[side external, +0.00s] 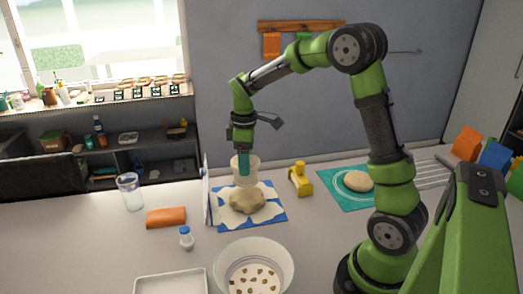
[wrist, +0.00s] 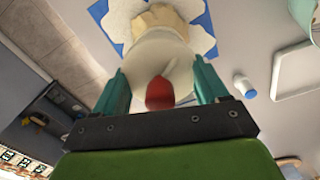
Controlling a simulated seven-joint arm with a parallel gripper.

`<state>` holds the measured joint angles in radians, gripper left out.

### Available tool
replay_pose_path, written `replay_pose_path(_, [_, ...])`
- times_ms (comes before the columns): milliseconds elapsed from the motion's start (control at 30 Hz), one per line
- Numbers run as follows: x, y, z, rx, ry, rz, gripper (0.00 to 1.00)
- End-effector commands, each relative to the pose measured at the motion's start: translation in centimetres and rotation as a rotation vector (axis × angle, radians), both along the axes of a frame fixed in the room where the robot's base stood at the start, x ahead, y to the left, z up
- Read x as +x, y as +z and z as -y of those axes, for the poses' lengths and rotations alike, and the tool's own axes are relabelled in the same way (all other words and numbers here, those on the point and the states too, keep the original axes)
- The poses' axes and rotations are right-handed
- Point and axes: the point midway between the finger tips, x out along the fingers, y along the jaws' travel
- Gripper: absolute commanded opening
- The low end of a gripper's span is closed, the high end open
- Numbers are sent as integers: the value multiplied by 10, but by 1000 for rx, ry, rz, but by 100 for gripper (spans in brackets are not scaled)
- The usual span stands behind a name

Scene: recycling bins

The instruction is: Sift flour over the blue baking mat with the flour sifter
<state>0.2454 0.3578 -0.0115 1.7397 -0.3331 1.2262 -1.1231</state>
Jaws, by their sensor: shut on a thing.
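My gripper (side external: 243,172) is shut on the white, cup-shaped flour sifter (side external: 254,168) and holds it above the far part of the blue baking mat (side external: 279,216). A lump of dough (side external: 247,201) lies on the mat, with white patches like flour around it. In the wrist view, the teal fingers of my gripper (wrist: 160,88) are on either side of the sifter (wrist: 150,52), and a red knob (wrist: 159,94) shows on its near side. The mat (wrist: 208,18) is partly hidden behind the sifter there. Falling flour cannot be made out.
A yellow object (side external: 301,180) stands right of the mat, before a teal mat (side external: 335,196) with dough. A white bowl (side external: 222,267) is in front. An upright thin panel (side external: 206,194) borders the mat's left edge.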

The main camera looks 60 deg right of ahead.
Motion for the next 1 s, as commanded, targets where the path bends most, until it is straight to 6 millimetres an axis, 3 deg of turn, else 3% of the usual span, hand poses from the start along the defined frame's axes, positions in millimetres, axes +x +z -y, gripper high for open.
replay_pose_path(267, [0,1,1,-1,-1,1,49])
replay_pose_path(700, [0,37,1,-2,0,1,49])
replay_pose_path(1000, [0,40,1,-1,-1,1,49])
